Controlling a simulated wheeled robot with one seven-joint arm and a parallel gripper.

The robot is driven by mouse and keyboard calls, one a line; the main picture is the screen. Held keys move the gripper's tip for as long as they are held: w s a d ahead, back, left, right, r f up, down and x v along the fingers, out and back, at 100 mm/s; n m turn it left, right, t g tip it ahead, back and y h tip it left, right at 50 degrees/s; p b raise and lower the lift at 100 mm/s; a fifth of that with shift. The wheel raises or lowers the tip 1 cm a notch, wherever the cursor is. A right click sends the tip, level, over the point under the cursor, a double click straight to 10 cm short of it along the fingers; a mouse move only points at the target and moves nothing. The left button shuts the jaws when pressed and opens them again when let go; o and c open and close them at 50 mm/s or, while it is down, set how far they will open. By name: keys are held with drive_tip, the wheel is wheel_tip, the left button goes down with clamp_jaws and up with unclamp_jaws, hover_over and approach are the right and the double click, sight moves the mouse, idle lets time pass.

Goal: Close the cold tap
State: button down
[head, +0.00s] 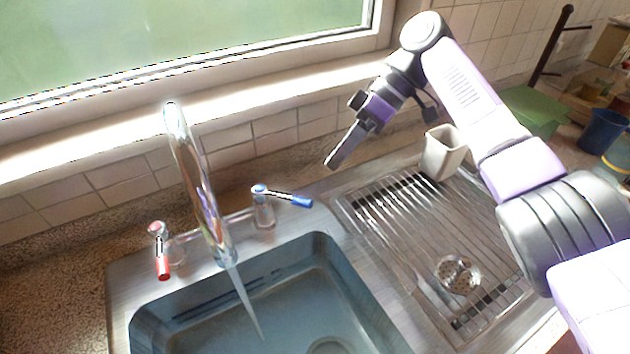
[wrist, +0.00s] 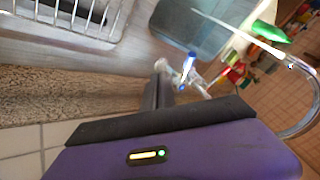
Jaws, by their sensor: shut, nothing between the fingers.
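The cold tap (head: 264,206) has a blue lever (head: 290,199) that points to the right in the head view. In the wrist view the blue lever (wrist: 190,60) shows just beyond my fingertips. The red-levered tap (head: 160,250) stands left of the spout. Water (head: 246,303) runs from the chrome spout (head: 200,185) into the sink (head: 290,290). My gripper (head: 331,164) is shut and empty. It is above and to the right of the blue lever, apart from it. Its shut fingers also show in the wrist view (wrist: 158,92).
A tiled wall and window sill (head: 240,105) run behind the tap. Green and blue items stand at the far right.

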sight(282, 199)
drive_tip(key=s+a+f+p, duration=0.2)
drive_tip(key=s+a+f, duration=0.1)
drive_tip(key=s+a, duration=0.1)
drive_tip(key=shift+s, duration=0.65)
drive_tip(key=shift+s+a, duration=0.1)
